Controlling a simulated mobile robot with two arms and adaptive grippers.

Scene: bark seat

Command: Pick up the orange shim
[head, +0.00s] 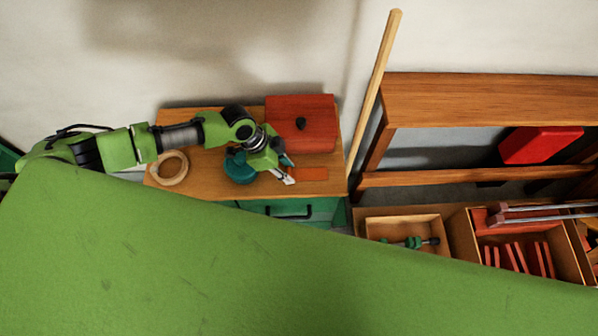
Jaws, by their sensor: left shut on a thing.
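The orange shim (310,174) is a thin flat strip at the right front of a wooden tabletop (208,184). My left gripper (289,171) reaches in from the left over the tabletop, with its fingertips at the shim's left end. It is shut on the shim, and the fingers hide that end. The shim looks level and at or very near the tabletop; I cannot tell if it is lifted. My right gripper is not in view.
A red box with a dark knob (315,130) stands behind the shim. A teal round object (238,168) is beside my left gripper, and a wooden ring (184,170) lies farther left. A wooden pole (373,90) leans at right. Wooden bins (458,237) stand lower right.

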